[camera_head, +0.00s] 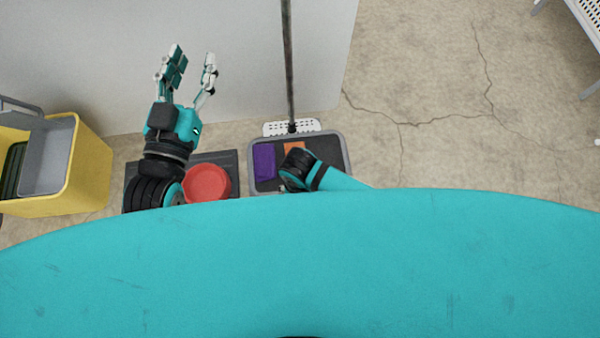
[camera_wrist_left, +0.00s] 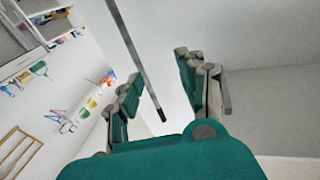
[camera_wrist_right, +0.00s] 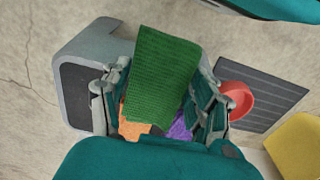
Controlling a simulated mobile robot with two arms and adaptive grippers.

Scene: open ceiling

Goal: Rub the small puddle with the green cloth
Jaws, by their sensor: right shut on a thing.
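The green cloth (camera_wrist_right: 163,75) is between the fingers of my right gripper (camera_wrist_right: 161,84) in the right wrist view, held above a grey tray (camera_wrist_right: 78,95). In the head view my right wrist is over the same tray (camera_head: 338,150); its fingers and the green cloth are hidden there. My left gripper (camera_head: 187,75) is raised in front of the pale wall, fingers spread and empty; it also shows open in the left wrist view (camera_wrist_left: 160,80). I can make out no puddle in any view.
A purple cloth (camera_head: 264,162) and an orange cloth (camera_head: 294,147) lie in the tray. Left of it is a red bowl (camera_head: 207,183) on a dark ridged mat (camera_head: 228,160). A yellow bucket (camera_head: 88,170) stands further left. A pole (camera_head: 289,60) rises behind the tray.

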